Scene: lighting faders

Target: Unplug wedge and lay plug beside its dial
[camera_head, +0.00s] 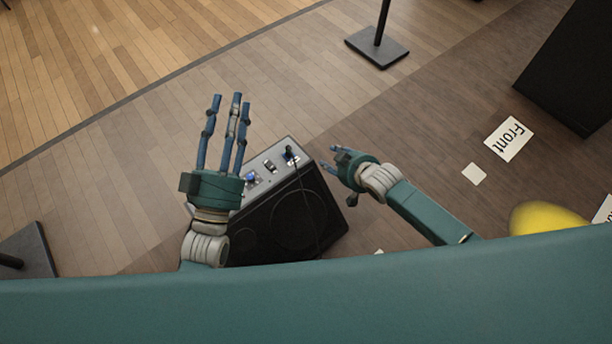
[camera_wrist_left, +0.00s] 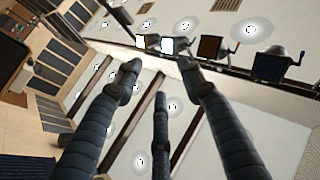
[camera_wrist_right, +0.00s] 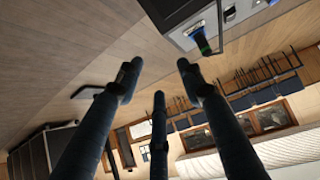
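The wedge, a black speaker box (camera_head: 290,220), sits on the wooden floor with a grey panel (camera_head: 262,163) along its upper side. A dark plug (camera_head: 289,151) stands at the panel's right end, and a dark cable runs from it over the box. In the right wrist view the panel shows at the top right with a blue and green connector (camera_wrist_right: 203,42). A pale knob, perhaps the dial (camera_wrist_right: 230,14), is beside it. My left gripper (camera_head: 228,101) is open and empty, beside the panel's left end. My right gripper (camera_head: 331,158) is open and empty, right of the plug, not touching it.
A black stand base (camera_head: 377,47) is at the top, and another (camera_head: 28,252) at the lower left. A yellow rounded object (camera_head: 547,219) is at the right.

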